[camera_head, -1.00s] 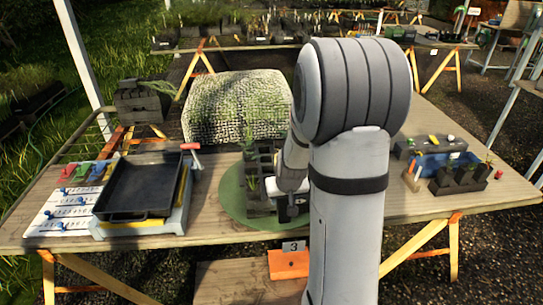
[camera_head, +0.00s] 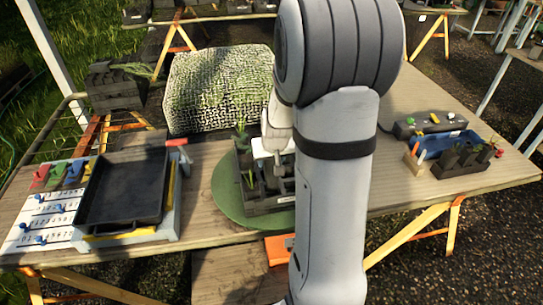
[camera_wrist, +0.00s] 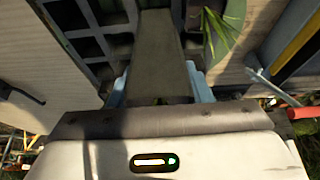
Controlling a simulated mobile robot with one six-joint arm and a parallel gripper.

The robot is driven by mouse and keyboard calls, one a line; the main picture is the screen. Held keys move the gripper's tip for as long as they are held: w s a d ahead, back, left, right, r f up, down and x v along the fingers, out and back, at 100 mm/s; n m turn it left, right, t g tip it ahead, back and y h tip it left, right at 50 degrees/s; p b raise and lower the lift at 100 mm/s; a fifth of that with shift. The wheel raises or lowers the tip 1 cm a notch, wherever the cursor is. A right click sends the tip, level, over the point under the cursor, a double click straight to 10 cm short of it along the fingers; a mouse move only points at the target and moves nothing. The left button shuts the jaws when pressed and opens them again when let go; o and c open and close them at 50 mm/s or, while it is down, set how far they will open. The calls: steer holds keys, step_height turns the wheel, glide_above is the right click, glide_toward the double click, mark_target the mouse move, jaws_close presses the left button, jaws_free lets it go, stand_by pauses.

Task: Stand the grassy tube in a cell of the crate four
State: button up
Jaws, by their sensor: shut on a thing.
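My gripper (camera_wrist: 157,92) is shut on a dark, tapering tube (camera_wrist: 158,48), held between its two light blue fingers. No grass shows on the held tube in the wrist view, so I cannot tell from it whether it is the grassy one. A dark crate (camera_head: 268,206) with square cells stands on a round green mat (camera_head: 228,205). Its open cells also show left of the tube in the wrist view (camera_wrist: 88,47). In the head view my gripper is over the crate, its fingertips hidden. Whether the tube's lower end is inside a cell cannot be told.
Leafy plants stand at the crate's left side (camera_head: 242,142). A black tray (camera_head: 122,190) sits left on the table. A white mesh-covered mound (camera_head: 215,90) is behind. An orange sign (camera_head: 277,248) is in front.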

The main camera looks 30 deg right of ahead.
steer(key=shift+d+f+b, duration=0.15)
steer(key=shift+f+b, duration=0.5)
steer(key=shift+f, duration=0.6)
steer(key=shift+r, duration=0.15)
steer(key=shift+s+f+b, duration=0.15)
steer(key=shift+f+b, duration=0.05)
steer(key=shift+b, duration=0.1)
steer(key=shift+f, duration=0.2)
